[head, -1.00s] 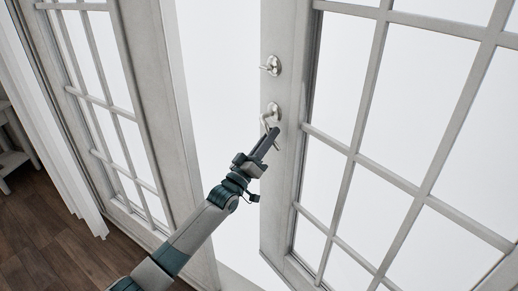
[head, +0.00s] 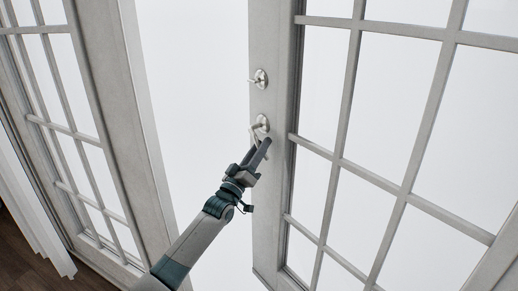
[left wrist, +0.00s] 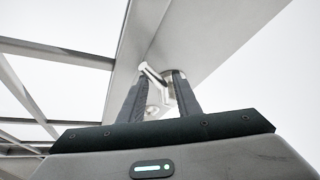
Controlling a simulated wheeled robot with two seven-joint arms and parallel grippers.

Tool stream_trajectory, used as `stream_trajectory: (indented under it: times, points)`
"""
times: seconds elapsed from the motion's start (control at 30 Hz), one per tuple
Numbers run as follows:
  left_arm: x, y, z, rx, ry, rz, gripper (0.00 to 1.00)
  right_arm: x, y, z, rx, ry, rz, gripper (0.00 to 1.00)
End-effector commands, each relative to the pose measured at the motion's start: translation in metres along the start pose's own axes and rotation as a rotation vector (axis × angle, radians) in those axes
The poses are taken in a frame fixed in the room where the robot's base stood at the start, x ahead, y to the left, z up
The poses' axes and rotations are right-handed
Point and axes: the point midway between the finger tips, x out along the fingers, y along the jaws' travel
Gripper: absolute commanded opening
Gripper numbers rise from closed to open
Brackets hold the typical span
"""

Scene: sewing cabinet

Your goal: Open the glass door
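The right-hand glass door (head: 271,200) is a pale grey framed door with several panes. It stands ajar, with a bright gap between it and the frame on the left. Its silver lever handle (head: 262,123) sits on the door's left edge, below a round lock (head: 260,78). My left gripper (head: 259,146) is at the handle. In the left wrist view, the fingers (left wrist: 160,88) are spread, and the lever (left wrist: 153,73) crosses between their tips; firm contact cannot be told. My right gripper is not in view.
Another paned panel (head: 75,130) stands at the left, with a white curtain (head: 35,205) beside it. A little dark wood floor (head: 22,262) shows at the lower left. The gap between the panels is clear.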

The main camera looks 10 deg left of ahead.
Motion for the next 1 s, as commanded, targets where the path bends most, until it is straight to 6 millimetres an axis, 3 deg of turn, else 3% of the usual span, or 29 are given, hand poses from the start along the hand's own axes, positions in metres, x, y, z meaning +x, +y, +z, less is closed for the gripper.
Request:
stream_trajectory:
  times: [0.27,0.47,1.0]
  points:
    - [-0.003,0.000,-0.002,0.000,0.003,0.000,0.30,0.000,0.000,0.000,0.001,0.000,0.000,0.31]
    - [-0.018,-0.001,-0.002,0.000,0.002,0.000,0.30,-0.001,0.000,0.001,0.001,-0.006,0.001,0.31]
    - [-0.116,0.000,0.000,0.000,-0.001,-0.001,0.30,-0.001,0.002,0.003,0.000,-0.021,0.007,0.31]
